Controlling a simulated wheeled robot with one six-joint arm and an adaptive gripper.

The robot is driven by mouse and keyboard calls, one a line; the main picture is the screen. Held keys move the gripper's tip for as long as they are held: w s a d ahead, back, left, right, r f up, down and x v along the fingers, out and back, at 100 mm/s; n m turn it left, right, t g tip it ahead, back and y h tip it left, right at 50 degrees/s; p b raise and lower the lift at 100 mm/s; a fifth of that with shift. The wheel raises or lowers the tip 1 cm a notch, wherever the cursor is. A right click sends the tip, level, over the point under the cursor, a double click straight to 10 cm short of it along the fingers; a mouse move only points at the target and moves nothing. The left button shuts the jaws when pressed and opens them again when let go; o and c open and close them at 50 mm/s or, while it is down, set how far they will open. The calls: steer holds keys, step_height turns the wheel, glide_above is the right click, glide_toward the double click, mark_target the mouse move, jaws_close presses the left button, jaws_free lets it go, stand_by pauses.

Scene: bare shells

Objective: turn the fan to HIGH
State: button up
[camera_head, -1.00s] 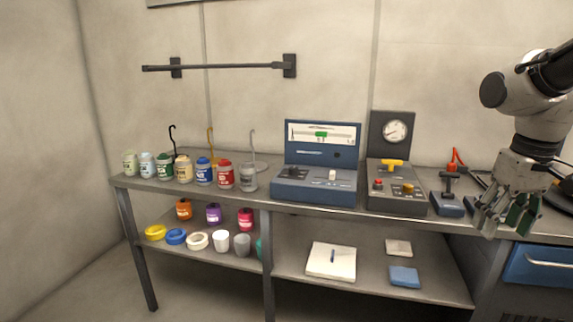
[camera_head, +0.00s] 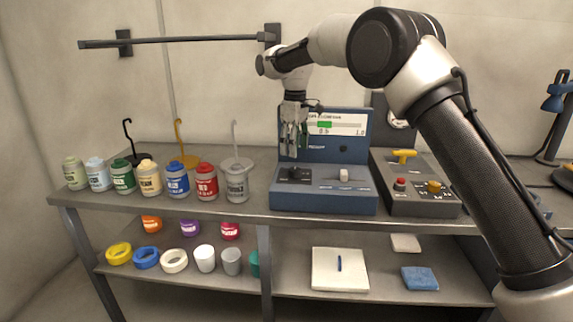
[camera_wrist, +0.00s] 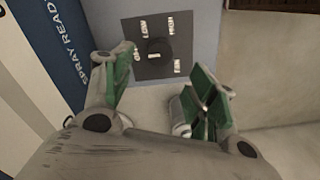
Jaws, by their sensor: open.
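The fan control is a black rotary knob (camera_wrist: 156,49) on a dark plate lettered FAN, LOW and HIGH. A pale mark shows on the knob, but I cannot tell for certain which setting it points to. The knob also shows in the head view (camera_head: 294,173), at the left of the blue console (camera_head: 325,198). My gripper (camera_head: 293,148) hangs above the knob, pointing down, and is open and empty. In the wrist view its green-padded fingers (camera_wrist: 163,88) are spread apart below the knob in the picture, not touching it.
A white switch (camera_head: 344,175) stands on the same console, right of the knob. The console's upright display panel (camera_head: 343,148) is close behind my gripper. A grey box (camera_head: 425,205) with a yellow handle is to the right. Several paint jars (camera_head: 206,183) stand to the left.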

mark_target(295, 169)
steer(key=shift+s+f, duration=0.1)
steer(key=shift+f, duration=0.05)
step_height(295, 169, down, 7)
steer(key=shift+f, duration=0.15)
steer(key=shift+c, duration=0.5)
steer(key=shift+d, duration=0.1)
steer(key=c, duration=1)
